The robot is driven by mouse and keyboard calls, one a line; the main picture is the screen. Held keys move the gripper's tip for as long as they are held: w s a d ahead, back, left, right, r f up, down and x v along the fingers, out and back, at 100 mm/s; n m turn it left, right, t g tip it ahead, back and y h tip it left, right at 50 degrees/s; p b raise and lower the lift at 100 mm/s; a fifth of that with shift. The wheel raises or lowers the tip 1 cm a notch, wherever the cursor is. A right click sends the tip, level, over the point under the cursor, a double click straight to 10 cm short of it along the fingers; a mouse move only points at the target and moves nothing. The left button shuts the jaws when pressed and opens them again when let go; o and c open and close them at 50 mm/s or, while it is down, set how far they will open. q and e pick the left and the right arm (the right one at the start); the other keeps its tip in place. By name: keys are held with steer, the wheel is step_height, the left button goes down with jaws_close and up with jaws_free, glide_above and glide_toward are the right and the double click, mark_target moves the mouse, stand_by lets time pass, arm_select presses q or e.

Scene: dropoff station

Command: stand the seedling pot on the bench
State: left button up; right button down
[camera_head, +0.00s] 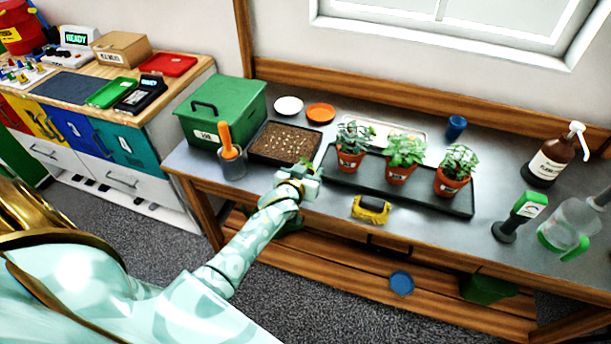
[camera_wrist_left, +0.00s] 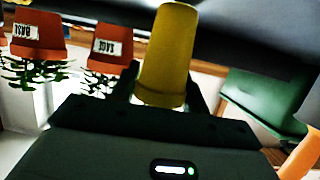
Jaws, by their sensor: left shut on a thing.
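My left gripper (camera_head: 305,178) is over the near edge of the bench (camera_head: 325,215), between the soil tray and the plant tray. In the left wrist view, its fingers (camera_wrist_left: 165,92) are shut on a plain yellow pot (camera_wrist_left: 168,55). That view is upside down; the pot looks roughly upright, with its narrow base toward the bench. In the head view my wrist hides the pot, though a bit of green shows just above the gripper. I cannot tell whether the base touches the bench. My right gripper is in neither view.
A black tray (camera_head: 425,197) holds three plants. A yellow-and-black item (camera_head: 370,209) lies right of the gripper.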

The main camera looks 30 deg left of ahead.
arm_select(q)
steer(key=shift+d+f, duration=0.1)
steer(key=shift+f, duration=0.35)
steer(key=shift+d+r, duration=0.1)
steer(key=shift+r, duration=0.2)
steer(key=shift+f, duration=0.25)
steer(key=o, duration=1)
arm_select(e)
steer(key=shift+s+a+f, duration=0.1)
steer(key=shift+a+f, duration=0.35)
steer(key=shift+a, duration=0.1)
